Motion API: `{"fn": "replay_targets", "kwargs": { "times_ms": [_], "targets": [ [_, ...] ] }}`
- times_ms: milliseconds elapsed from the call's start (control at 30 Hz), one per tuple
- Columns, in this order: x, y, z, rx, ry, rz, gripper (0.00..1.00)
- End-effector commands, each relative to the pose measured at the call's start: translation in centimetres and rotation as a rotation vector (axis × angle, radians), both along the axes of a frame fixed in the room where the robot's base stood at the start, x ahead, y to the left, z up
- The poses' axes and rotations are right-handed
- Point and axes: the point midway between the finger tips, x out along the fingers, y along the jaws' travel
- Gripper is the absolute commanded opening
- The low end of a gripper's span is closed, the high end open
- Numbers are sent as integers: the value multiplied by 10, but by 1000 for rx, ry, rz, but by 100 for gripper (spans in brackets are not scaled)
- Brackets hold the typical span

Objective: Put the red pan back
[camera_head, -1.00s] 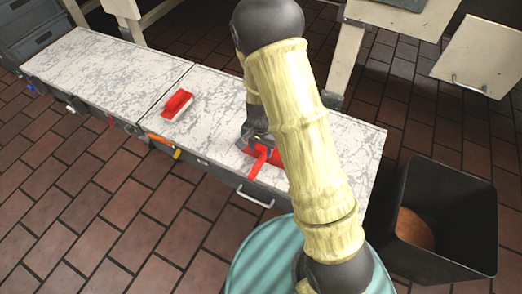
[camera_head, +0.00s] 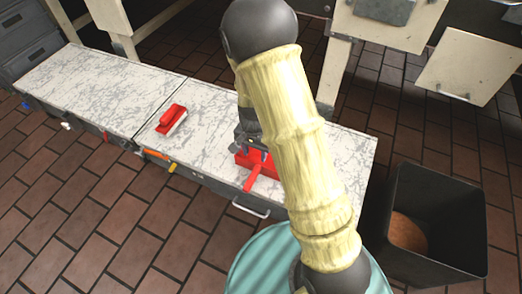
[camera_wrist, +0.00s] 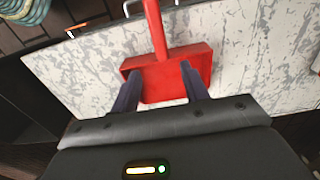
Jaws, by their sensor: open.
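The red pan (camera_head: 262,172) lies on the pale marbled counter top, with its handle pointing toward the front edge. In the wrist view the red pan (camera_wrist: 168,88) lies below and ahead of my gripper (camera_wrist: 160,80), with its handle toward the top of the picture. My gripper is open, with its two dark fingers apart over the pan's body. I cannot tell whether the fingers touch it. In the head view my gripper (camera_head: 252,150) is just above the pan, and my arm hides part of it.
A red brush (camera_head: 171,119) lies on the counter (camera_head: 205,110) to the left. A dark open bin (camera_head: 440,215) stands at right on the tiled floor. Drawer handles and hooks line the counter's front. A teal drum (camera_head: 265,265) is at the bottom.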

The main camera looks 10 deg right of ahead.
Motion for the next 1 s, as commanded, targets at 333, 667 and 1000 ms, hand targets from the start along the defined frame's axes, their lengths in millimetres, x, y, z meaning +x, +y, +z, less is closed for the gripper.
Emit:
{"fn": "replay_targets", "kwargs": {
  "times_ms": [333,667,1000],
  "targets": [
    [-37,-28,79,26,-91,231,45],
    [-102,-61,144,-44,-204,549,45],
    [-117,-66,152,-73,-219,622,45]
  ]
}}
